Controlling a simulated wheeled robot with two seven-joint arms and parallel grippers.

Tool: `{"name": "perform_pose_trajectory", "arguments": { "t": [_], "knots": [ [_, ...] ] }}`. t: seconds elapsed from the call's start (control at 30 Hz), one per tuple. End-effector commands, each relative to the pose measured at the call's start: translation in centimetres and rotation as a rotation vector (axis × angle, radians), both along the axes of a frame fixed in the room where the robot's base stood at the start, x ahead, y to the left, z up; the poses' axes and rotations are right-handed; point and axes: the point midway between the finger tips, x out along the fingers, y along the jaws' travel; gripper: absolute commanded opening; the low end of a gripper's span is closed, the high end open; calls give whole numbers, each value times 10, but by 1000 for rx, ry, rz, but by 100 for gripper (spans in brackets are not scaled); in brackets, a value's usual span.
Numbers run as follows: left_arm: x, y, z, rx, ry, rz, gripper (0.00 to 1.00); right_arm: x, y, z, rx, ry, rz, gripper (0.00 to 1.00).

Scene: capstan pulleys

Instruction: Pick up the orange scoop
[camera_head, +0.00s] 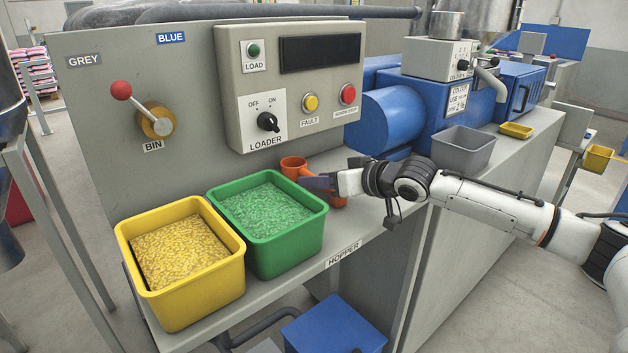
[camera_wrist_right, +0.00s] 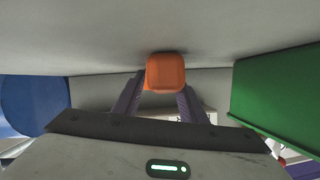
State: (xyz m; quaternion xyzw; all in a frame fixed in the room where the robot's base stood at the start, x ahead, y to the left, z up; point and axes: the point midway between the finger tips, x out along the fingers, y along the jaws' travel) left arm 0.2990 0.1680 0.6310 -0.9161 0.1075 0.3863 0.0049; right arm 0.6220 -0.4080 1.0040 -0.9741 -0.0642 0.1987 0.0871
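The orange scoop (camera_head: 293,167) sits on the grey ledge behind the green bin, its cup upright. More of its orange shows below my right gripper's fingers, which hide its middle. My right gripper (camera_head: 318,183) reaches in from the right at the scoop. In the right wrist view, the scoop's blocky orange end (camera_wrist_right: 166,72) shows at the tips of the two dark fingers (camera_wrist_right: 160,95). The fingers stand apart, one towards each side of it; firm contact does not show. My left gripper is not in view.
A green bin (camera_head: 319,232) of green pellets stands close beside the scoop, with a yellow bin (camera_head: 190,314) of yellow pellets to its left. The loader control panel (camera_head: 228,85) rises behind. A grey empty bin (camera_head: 460,150) and a small yellow tray (camera_head: 516,131) stand farther right.

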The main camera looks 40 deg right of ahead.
Motion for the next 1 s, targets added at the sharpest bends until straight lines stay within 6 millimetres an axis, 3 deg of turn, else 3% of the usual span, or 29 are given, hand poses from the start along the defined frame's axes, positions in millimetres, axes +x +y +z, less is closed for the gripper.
{"name": "perform_pose_trajectory", "arguments": {
  "t": [0.23,0.47,0.77,1.0],
  "knots": [
    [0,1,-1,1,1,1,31,1,0,-1,-1,0,-1,38],
    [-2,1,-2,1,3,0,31,1,0,0,-1,0,0,0],
    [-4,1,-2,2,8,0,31,1,0,1,-1,-1,0,0],
    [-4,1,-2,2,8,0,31,1,0,16,-1,-4,0,0]
  ]
}}
